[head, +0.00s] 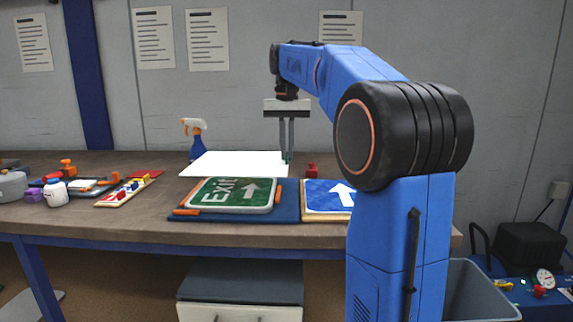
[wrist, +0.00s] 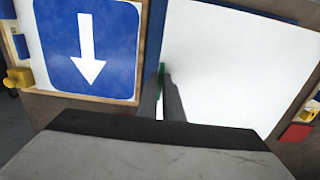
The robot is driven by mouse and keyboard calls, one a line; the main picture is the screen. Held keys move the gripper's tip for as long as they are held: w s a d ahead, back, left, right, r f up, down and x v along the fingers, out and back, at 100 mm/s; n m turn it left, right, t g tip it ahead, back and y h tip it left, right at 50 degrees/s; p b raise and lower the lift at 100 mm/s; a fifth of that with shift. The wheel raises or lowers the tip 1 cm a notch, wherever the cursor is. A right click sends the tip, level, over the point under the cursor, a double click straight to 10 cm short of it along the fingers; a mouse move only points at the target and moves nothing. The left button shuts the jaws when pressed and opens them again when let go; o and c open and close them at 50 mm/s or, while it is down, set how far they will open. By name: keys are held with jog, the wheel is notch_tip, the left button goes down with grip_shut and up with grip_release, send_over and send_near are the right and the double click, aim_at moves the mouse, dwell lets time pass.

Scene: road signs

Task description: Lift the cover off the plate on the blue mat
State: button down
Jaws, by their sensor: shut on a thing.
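The cover is a flat white sheet (head: 232,164) with a small green piece at its right edge. My gripper (head: 287,154) points down and is shut on the cover at that edge. The cover appears raised above the blue mat (head: 290,208), with a green "Exit" plate (head: 262,195) with a white arrow visible on the mat. In the wrist view, the cover (wrist: 235,65) spreads to the right of my gripper (wrist: 161,88), hiding the plate and most of the mat. The exact height of the cover is unclear.
A blue arrow sign (head: 325,195) lies right of the mat. A spray bottle (head: 195,140) stands behind the cover. A red object (head: 311,171) is right of my gripper. A white jar (head: 55,192) and several tools are on the left. Bare bench shows at front left.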

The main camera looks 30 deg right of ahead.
jog(key=shift+r, duration=2.25)
jog(key=shift+s, duration=0.1)
